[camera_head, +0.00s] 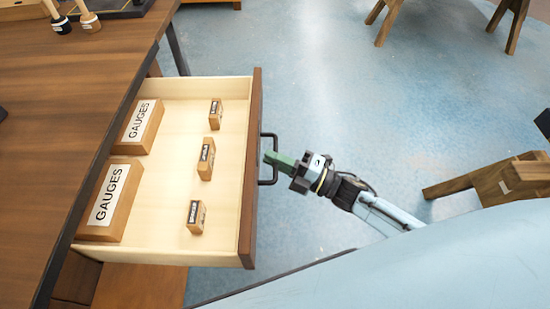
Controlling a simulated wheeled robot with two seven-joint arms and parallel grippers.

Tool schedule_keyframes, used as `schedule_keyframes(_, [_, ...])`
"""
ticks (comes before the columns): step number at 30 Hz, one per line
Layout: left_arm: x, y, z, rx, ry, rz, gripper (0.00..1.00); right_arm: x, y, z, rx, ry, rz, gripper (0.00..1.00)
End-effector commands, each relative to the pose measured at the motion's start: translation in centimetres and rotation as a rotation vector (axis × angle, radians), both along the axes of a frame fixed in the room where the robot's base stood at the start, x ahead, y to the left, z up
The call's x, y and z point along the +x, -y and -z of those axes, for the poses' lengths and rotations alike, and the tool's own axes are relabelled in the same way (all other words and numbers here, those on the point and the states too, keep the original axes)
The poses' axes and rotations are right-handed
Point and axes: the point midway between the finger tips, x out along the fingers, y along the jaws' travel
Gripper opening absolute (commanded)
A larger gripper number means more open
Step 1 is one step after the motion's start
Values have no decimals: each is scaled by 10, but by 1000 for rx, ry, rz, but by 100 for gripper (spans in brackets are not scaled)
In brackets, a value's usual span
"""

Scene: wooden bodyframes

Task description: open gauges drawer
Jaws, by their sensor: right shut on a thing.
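The gauges drawer (225,255) is pulled out from under the wooden table, and its pale inside shows. Inside it lie two large wooden blocks labelled GAUGES, an upper one (139,126) and a lower one (108,200), along the table side. Three small labelled wooden blocks (206,158) stand nearer the front panel. The black bar handle (262,182) sits on the drawer's brown front. My right gripper (271,158), with green fingers, is shut on the handle near its middle. My left gripper is not in view.
The brown table top (70,95) fills the left side, with dark-tipped wooden pieces (88,17) at its back. A wooden stand (495,178) is on the right. Blue floor (330,90) is clear beyond the drawer.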

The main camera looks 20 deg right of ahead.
Motion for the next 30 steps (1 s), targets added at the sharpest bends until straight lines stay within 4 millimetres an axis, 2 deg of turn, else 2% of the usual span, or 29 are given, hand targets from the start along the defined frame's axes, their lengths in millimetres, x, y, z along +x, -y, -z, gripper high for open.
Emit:
schedule_keyframes(2, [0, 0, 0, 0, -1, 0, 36, 0, 1, 0, -2, 1, 1, 0])
schedule_keyframes(3, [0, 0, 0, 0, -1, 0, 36, 0, 1, 0, -2, 1, 1, 13])
schedule_keyframes(7, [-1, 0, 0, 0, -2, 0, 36, 0, 1, 0, -1, 0, 2, 30])
schedule_keyframes(8, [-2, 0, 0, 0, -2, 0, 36, 0, 1, 0, -1, 0, 2, 32])
schedule_keyframes(16, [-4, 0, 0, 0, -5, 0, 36, 0, 1, 0, 0, 0, 2, 32])
schedule_keyframes(20, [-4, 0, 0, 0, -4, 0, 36, -8, 9, 3, -1, -3, 3, 32])
schedule_keyframes(30, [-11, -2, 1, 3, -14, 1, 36, -56, 61, 15, -2, -4, 2, 32])
